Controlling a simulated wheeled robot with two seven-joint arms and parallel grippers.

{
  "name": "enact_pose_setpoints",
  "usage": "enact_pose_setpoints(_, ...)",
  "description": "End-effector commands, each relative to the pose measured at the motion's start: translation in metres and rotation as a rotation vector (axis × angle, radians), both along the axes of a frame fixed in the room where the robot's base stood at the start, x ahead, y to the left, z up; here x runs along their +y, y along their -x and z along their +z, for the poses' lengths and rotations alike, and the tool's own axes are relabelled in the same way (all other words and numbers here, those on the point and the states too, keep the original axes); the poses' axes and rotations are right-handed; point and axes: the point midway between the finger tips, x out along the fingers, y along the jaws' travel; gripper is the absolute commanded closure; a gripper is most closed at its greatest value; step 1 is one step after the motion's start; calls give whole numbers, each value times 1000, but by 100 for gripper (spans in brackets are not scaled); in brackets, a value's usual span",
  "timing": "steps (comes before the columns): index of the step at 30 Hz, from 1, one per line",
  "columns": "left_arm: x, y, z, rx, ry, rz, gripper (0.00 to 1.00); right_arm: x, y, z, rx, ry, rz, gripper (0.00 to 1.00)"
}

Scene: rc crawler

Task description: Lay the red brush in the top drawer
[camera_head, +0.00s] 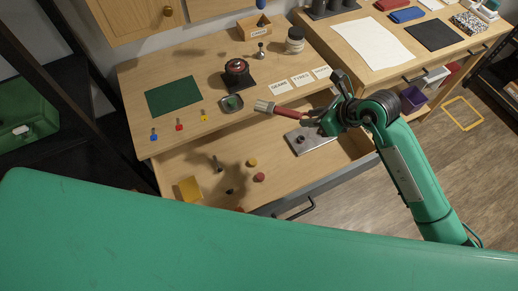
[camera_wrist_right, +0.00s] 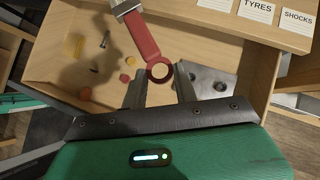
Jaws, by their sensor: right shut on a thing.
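The red brush (camera_head: 292,112) has a red handle with a ring at its end and a pale bristle head. My right gripper (camera_head: 324,122) is shut on its handle end and holds it over the open top drawer (camera_head: 325,185). In the right wrist view the brush (camera_wrist_right: 140,40) points away from my right gripper (camera_wrist_right: 160,84), its ring between the fingertips. The drawer (camera_wrist_right: 200,42) shows below it. My left gripper is not in view.
The drawer holds a metal plate (camera_head: 318,138), a yellow block (camera_head: 190,188) and several small coloured pieces. The bench top above carries a green mat (camera_head: 174,96), a round black-and-red device (camera_head: 237,68), labels (camera_head: 302,79) and a jar (camera_head: 295,40).

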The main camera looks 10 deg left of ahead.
Motion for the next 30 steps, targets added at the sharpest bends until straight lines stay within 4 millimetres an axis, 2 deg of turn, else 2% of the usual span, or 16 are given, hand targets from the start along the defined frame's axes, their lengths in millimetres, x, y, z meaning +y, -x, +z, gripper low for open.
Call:
enact_pose_setpoints(5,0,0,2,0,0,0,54,-1,3,-2,-1,-3,-18,100)
enact_pose_setpoints(8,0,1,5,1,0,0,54,-1,3,-14,2,-2,-18,100)
enact_pose_setpoints(21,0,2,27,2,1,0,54,-1,4,-127,4,-2,-18,100)
enact_pose_setpoints(24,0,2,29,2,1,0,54,-1,4,-146,2,-2,-18,100)
enact_pose_setpoints(30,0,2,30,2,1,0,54,-2,3,-165,0,-2,-16,100)
